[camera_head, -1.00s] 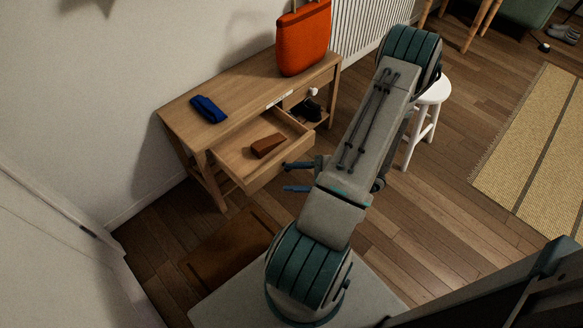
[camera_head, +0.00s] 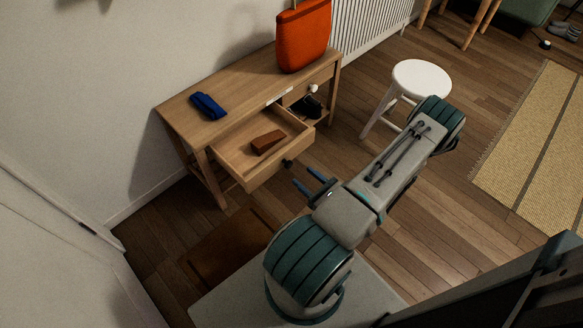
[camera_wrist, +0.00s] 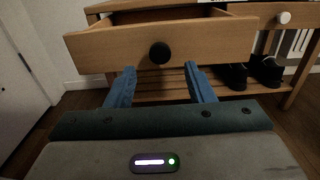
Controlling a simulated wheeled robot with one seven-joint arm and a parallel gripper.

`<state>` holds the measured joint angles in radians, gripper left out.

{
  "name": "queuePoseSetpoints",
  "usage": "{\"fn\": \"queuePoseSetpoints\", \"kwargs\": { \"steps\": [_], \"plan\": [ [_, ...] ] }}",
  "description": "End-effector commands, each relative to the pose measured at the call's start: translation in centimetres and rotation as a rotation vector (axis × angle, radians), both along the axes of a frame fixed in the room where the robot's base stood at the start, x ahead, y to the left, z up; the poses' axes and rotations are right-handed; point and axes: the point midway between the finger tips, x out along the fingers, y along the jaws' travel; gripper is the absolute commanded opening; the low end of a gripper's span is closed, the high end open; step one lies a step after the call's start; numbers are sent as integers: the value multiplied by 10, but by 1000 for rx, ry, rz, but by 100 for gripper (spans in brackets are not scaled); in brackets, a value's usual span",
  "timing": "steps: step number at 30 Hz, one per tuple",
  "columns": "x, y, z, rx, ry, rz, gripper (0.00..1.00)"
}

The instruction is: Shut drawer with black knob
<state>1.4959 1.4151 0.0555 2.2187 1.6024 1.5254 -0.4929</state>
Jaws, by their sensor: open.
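The drawer with the black knob (camera_head: 245,160) is pulled open from the wooden desk (camera_head: 231,90). A brown block-like item (camera_head: 267,142) lies inside it. In the wrist view the drawer front (camera_wrist: 200,42) spans the upper picture, with its round black knob (camera_wrist: 160,53) near the middle. My gripper (camera_head: 307,187) is open and empty in front of the drawer. In the wrist view my gripper (camera_wrist: 160,77) has its blue fingers spread on either side below the knob, apart from it as far as I can tell.
A second drawer with a white knob (camera_wrist: 283,17) is right of the open one. A blue folded item (camera_head: 208,106) and an orange bag (camera_head: 303,36) sit on the desk. Dark shoes (camera_wrist: 250,74) rest on the lower shelf. A white stool (camera_head: 420,78) stands to the right.

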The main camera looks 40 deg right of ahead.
Motion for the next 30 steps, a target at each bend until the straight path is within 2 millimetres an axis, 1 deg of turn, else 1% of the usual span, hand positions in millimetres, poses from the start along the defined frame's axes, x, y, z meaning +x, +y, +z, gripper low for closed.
{"fn": "queuePoseSetpoints", "kwargs": {
  "steps": [1,3,6,9,12,15,23,24,26,27,28,30],
  "plan": [
    [12,2,-2,0,-2,3,49],
    [26,3,-2,-1,-2,4,49],
    [43,4,-1,-1,-2,4,49],
    [55,5,-1,-2,-1,3,49],
    [63,5,0,-1,-1,2,49],
    [67,6,0,-1,-1,2,49],
    [68,5,1,-1,0,1,49],
    [68,5,1,-1,0,1,37],
    [68,5,0,-1,0,1,21],
    [68,5,0,-1,-1,1,10],
    [68,5,0,-1,-1,1,1],
    [68,5,0,-1,0,1,0]
  ]
}}
